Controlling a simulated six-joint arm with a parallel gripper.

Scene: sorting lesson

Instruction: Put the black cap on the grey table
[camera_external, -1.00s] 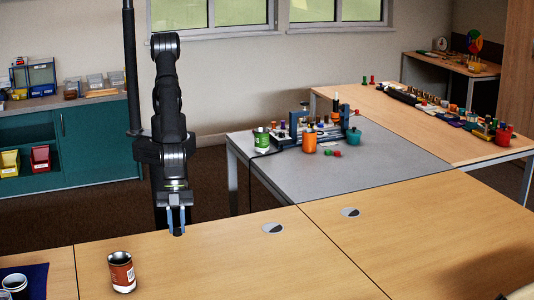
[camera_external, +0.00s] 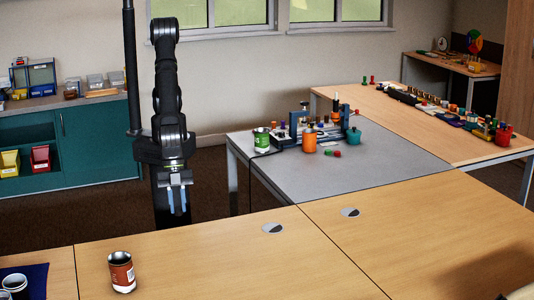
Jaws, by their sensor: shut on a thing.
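My gripper (camera_external: 177,208) is shut on a small dark thing, which fits the black cap. It is in the air at the far edge of the front left wooden table, to the left of the grey table. The cap barely shows between the blue-grey fingertips, and its outline is unclear. The grey table (camera_external: 350,178) stands in the middle of the view, behind the wooden tables, with a wide bare area at its front and right.
On the grey table stand a green-labelled can (camera_external: 262,141), an orange pot (camera_external: 309,141), a teal pot (camera_external: 354,136) and a rack (camera_external: 291,137) of small items. An open can (camera_external: 122,273) stands on the front left wooden table (camera_external: 215,270), which is mostly clear.

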